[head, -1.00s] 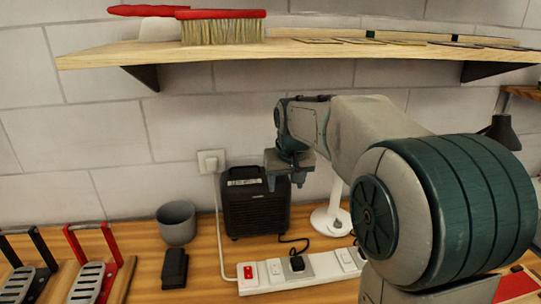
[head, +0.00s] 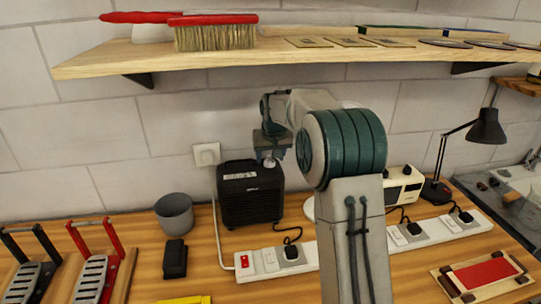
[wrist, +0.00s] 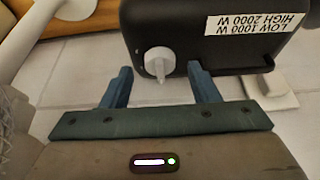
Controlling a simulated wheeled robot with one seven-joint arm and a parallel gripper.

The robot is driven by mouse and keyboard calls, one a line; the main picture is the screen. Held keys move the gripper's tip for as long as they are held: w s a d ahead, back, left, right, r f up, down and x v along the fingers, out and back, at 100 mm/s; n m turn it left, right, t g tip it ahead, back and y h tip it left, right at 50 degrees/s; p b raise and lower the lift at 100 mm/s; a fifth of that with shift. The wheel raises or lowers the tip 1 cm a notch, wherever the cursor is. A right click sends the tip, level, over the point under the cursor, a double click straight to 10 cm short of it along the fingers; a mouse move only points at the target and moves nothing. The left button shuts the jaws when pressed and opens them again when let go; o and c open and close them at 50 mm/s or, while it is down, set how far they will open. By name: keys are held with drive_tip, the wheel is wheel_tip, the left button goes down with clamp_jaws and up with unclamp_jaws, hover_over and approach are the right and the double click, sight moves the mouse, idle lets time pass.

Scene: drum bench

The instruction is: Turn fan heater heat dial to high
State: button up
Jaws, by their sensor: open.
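The black fan heater (head: 249,196) stands on the bench against the wall. Its label, "LOW 1000 W HIGH 2000 W", shows in the wrist view on the heater's top (wrist: 235,32). The white heat dial (wrist: 159,63) has a narrow pointer and sits on the top near one edge; it also shows small in the head view (head: 269,162). My gripper (wrist: 161,72) is open, with its two blue-green fingers on either side of the dial and a gap showing on both sides. In the head view my gripper (head: 272,157) is over the heater's right part.
A grey cup (head: 175,213) and a black block (head: 175,259) stand left of the heater. A white power strip (head: 275,262) lies in front. A wooden shelf (head: 110,58) overhangs from the wall. A black desk lamp (head: 487,127) is at the right.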

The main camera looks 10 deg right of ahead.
drive_tip(key=shift+x, duration=0.75)
drive_tip(key=c, duration=1)
